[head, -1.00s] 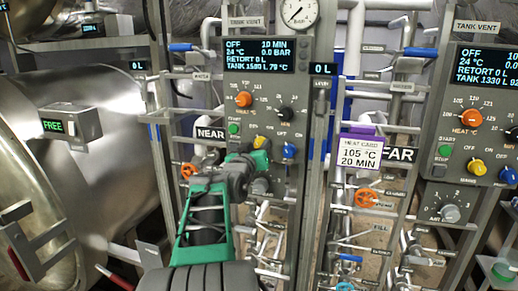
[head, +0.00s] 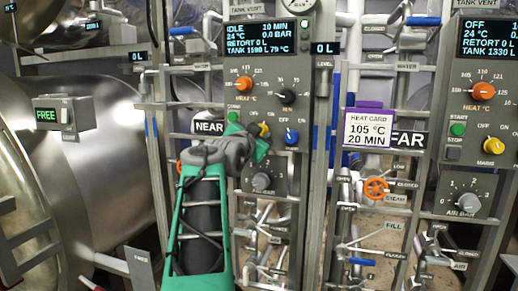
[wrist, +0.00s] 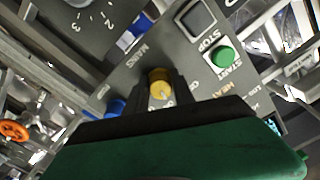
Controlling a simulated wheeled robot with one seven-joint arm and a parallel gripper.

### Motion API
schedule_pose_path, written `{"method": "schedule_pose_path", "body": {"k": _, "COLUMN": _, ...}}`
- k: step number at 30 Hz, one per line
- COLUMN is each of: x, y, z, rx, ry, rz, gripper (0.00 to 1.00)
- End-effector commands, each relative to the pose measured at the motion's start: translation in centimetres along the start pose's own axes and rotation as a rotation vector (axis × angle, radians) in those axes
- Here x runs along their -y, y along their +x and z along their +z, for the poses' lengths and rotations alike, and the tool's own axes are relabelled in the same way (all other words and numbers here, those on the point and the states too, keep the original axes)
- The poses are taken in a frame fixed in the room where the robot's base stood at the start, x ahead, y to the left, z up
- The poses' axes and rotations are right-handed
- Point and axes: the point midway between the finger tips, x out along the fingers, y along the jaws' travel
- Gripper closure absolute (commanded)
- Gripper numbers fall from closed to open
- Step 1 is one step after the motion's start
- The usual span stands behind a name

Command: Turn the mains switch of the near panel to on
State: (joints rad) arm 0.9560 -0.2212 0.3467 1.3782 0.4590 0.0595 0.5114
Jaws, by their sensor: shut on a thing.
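The near panel (head: 280,65) is grey, and its display (head: 258,33) reads IDLE, 10 MIN, 24 °C, 0.0 BAR. Its yellow mains switch (head: 265,129) shows just past the green fingers of my gripper (head: 257,137). In the wrist view the yellow switch (wrist: 159,78) sits between the dark fingertips of my gripper (wrist: 160,92), beside the MAINS lettering. My gripper is shut on the switch. The fingers and palm hide part of the switch and its on/off lettering.
A blue knob (head: 291,137) sits right of the switch, an orange heat knob (head: 244,84) above, and an air knob (head: 262,181) below. A green start button (wrist: 224,57) is close by. Pipes and valve handles crowd below the panel.

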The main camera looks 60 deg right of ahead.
Motion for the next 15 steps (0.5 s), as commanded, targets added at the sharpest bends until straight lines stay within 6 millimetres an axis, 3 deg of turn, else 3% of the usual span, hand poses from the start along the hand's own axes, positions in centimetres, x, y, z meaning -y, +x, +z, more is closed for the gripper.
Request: {"method": "schedule_pose_path", "body": {"k": 15, "x": 0.03, "y": 0.01, "z": 0.10, "rx": 0.001, "ry": 0.244, "rz": 0.000, "gripper": 1.00}}
